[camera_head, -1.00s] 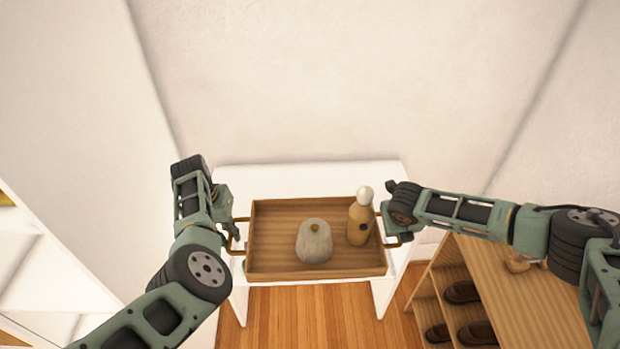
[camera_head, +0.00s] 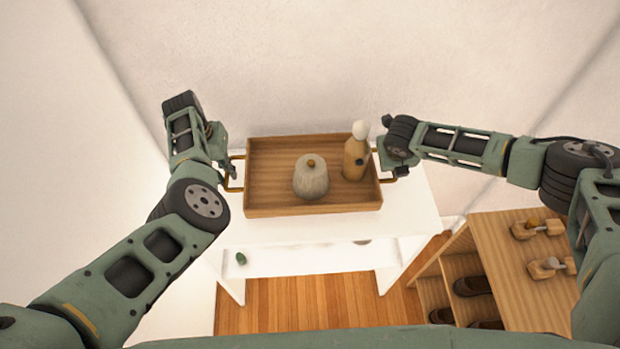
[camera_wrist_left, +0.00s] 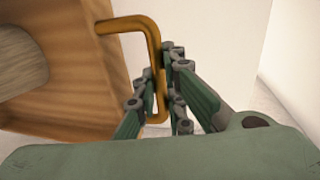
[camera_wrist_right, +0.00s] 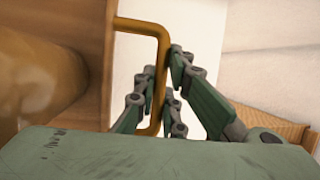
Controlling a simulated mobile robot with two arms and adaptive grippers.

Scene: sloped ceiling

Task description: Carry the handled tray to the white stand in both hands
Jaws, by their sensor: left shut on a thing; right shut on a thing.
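The wooden handled tray (camera_head: 270,190) is over the top of the white stand (camera_head: 405,215) in the head view; I cannot tell whether it touches. A pale lidded pot (camera_head: 311,178) and a brown bottle with a white round top (camera_head: 355,155) stand upright in it. My left gripper (camera_wrist_left: 160,95) is shut on the left brass handle (camera_wrist_left: 130,23), and my right gripper (camera_wrist_right: 160,98) is shut on the right brass handle (camera_wrist_right: 140,27). In the head view the left gripper (camera_head: 228,172) and right gripper (camera_head: 388,170) are at the tray's two ends.
A wooden shoe rack (camera_head: 510,290) with dark shoes stands at the lower right, with small wooden items (camera_head: 538,228) on top. A small green object (camera_head: 241,258) lies on the stand's lower shelf. The wall is close behind the stand.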

